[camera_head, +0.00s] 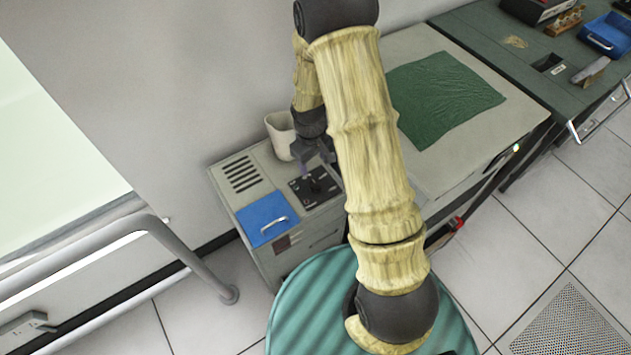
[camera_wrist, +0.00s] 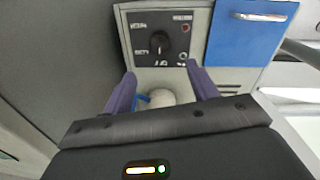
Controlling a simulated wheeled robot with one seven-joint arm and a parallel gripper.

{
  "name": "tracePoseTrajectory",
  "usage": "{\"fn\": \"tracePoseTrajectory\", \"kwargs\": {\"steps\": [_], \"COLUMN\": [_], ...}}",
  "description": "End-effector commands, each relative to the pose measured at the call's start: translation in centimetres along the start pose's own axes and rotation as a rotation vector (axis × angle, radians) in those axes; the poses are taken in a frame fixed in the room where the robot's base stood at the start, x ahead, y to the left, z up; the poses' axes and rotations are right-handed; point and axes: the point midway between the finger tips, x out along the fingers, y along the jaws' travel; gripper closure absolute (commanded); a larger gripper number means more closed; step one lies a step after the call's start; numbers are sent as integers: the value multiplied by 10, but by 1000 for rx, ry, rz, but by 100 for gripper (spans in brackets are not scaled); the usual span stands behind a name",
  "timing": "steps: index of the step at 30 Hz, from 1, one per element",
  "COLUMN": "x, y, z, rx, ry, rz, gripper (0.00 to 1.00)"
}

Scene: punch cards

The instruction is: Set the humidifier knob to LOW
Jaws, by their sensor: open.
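The humidifier is a grey cabinet (camera_head: 247,199) beside the wall, with a black control panel (camera_head: 296,190) on its top. The dark knob (camera_wrist: 157,43) sits mid-panel in the wrist view, with small pale labels around it too blurred to read. I cannot tell which setting it points to. In the head view the knob is small and dark (camera_head: 315,185). My gripper (camera_wrist: 160,78) has two purple fingers spread apart and empty. The knob lies beyond the fingertips in the wrist view, not between them. In the head view my gripper (camera_head: 316,162) is close to the panel, partly hidden by my arm.
A blue panel with a handle (camera_head: 263,218) lies beside the controls, and a slotted vent (camera_head: 241,174) is behind it. A cream cup (camera_head: 281,136) stands at the cabinet's back edge, near my wrist. A bench with a green cloth (camera_head: 440,95) is to the right.

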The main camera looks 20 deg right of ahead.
Motion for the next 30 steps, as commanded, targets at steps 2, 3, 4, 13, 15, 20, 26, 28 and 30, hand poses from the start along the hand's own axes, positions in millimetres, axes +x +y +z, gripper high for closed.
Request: {"fn": "tracePoseTrajectory", "kwargs": {"steps": [2, 3, 4, 13, 15, 20, 26, 28, 30], "x": [15, 22, 27, 75, 86, 109, 123, 124, 124], "y": [0, 0, 0, 0, 0, 0, 0, 0, 0], "z": [1, 1, 1, 1, 1, 0, 0, 0, 0], "rx": [0, 0, 0, 0, 0, 0, 0, 0, 0], "ry": [-4, -4, -3, -2, -3, -2, -1, 0, 0], "rz": [-1, -1, -1, -1, -1, 0, 0, 1, 1], "gripper": [42, 42, 42, 42, 42, 42, 42, 42, 42]}}
